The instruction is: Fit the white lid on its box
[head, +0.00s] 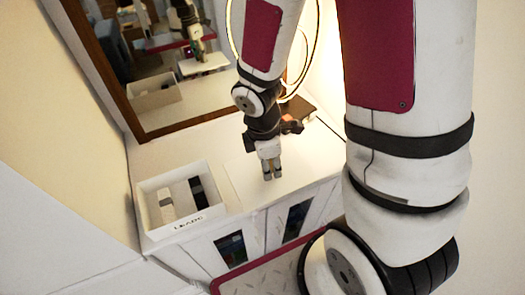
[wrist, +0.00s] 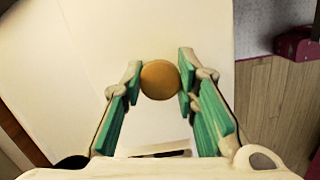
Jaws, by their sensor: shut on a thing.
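The white lid (head: 238,180) is a flat white panel below my gripper (head: 271,172) in the head view. In the wrist view the lid (wrist: 105,40) fills the middle, and its round wooden knob (wrist: 160,80) sits between my green-padded fingertips. My gripper is shut on the knob. I cannot tell whether the lid rests on the white top or hangs just above it. The open white box (head: 184,233) stands to the left of the lid, with lettering on its front. Inside lie a whitish item (head: 166,207) and a black item with a grey band (head: 199,193).
A wood-framed mirror (head: 133,118) stands behind the white top (head: 150,158) and reflects the box and arm. A dark brown object (head: 299,108) lies at the back right. Cabinet fronts with dark panels (head: 231,249) are below. Some bare top lies behind the box.

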